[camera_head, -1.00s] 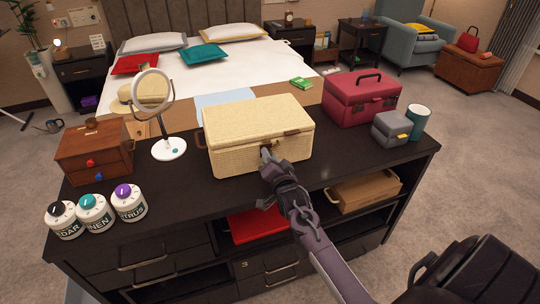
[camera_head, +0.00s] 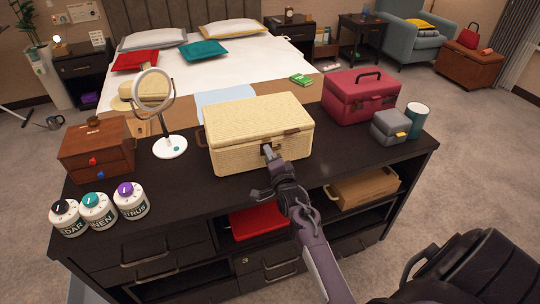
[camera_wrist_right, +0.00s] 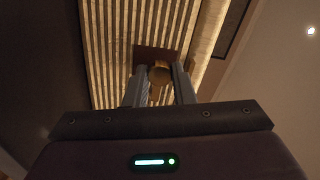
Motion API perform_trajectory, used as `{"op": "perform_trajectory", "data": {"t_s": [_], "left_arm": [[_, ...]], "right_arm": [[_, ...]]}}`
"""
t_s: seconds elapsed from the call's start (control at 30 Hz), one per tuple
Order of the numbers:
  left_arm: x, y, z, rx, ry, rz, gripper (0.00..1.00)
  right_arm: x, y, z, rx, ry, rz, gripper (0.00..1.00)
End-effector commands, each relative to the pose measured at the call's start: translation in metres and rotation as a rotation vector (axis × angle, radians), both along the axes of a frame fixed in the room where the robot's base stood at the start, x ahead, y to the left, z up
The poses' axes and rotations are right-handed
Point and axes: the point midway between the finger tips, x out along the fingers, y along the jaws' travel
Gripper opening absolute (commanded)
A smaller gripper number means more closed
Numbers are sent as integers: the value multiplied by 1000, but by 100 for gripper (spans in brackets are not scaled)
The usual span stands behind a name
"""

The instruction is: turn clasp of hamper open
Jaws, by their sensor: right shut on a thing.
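The hamper (camera_head: 235,150) is a pale yellow wicker case with a closed lid, standing on the dark cabinet top. Its clasp (camera_wrist_right: 160,72) is a small brass-coloured piece on a brown plate on the front face. My right gripper (camera_head: 268,152) reaches the hamper's front and hides most of the clasp in the head view. In the right wrist view, the gripper's fingers (camera_wrist_right: 159,85) are on either side of the clasp, shut on it. The clasp's exact turn angle is hard to tell. My left gripper is not in view.
A round mirror (camera_head: 152,95) and a wooden drawer box (camera_head: 92,150) stand left of the hamper. Several labelled jars with knobs (camera_head: 131,200) stand front left. A red case (camera_head: 361,98), grey box (camera_head: 389,127) and teal cup (camera_head: 418,120) stand right. The cabinet top is clear before the hamper.

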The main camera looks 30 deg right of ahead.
Motion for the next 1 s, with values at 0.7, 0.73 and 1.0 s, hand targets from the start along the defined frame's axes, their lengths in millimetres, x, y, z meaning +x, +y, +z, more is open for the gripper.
{"op": "perform_trajectory", "data": {"t_s": [0.7,0.73,1.0], "left_arm": [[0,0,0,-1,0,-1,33],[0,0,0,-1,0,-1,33],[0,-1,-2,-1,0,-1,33]], "right_arm": [[0,0,0,2,0,0,45],[0,0,0,2,0,0,45],[-27,7,-3,3,3,-2,45]]}}
